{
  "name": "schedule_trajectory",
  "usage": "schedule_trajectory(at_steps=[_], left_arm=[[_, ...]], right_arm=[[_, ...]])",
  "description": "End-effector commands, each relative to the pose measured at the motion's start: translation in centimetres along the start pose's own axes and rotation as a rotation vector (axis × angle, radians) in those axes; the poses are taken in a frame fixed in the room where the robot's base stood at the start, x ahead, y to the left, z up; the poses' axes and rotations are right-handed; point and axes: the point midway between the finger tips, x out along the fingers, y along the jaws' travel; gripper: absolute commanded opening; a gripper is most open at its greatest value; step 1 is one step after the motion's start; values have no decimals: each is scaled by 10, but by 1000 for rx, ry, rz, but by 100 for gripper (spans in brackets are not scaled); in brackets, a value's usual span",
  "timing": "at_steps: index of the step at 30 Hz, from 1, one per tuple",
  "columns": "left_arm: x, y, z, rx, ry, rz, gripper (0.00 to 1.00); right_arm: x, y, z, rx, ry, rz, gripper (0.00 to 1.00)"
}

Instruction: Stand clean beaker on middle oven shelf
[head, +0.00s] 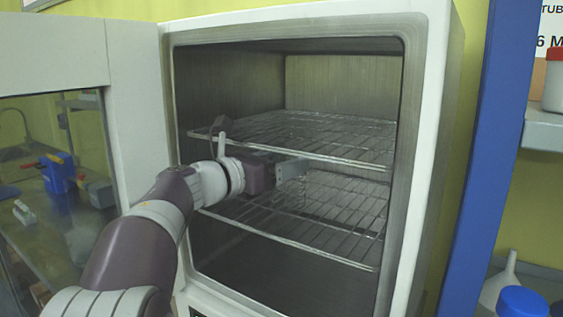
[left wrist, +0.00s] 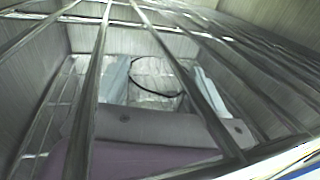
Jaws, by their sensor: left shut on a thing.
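The oven (head: 432,150) stands open with two wire shelves in view, an upper one (head: 345,140) and a lower one (head: 345,235). My left gripper (head: 290,172) reaches in between these shelves, jaws pointing right. In the left wrist view the two fingers (left wrist: 160,85) close on the clear glass beaker (left wrist: 155,92) from both sides. Its round dark rim faces the camera and it looks upright. In the head view the glass is barely visible against the wires. I cannot tell whether its base touches the lower shelf. My right gripper is out of view.
The upper shelf's wires cross in front of the left wrist view, close above my gripper. The open oven door (head: 135,110) is at the left, beside my arm. A blue post (head: 490,150) stands right of the oven. Both shelves look otherwise empty.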

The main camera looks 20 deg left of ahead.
Motion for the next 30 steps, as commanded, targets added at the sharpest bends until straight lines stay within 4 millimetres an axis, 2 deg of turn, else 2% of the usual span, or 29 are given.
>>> schedule_trajectory(at_steps=[1,2,3,4,15,20,27,30], left_arm=[[0,0,-3,0,0,0,17],[0,0,-2,0,0,0,79],[0,0,-2,-1,0,0,92],[0,0,-2,-1,0,0,98],[-2,0,3,0,0,1,98],[-33,1,-1,1,-1,6,98],[-94,1,-1,1,0,6,98],[-110,2,0,0,0,4,98]], right_arm=[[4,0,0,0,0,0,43],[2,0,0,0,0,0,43],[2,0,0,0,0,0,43],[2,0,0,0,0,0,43],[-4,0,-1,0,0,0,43],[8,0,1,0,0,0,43],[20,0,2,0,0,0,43],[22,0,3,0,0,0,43]])
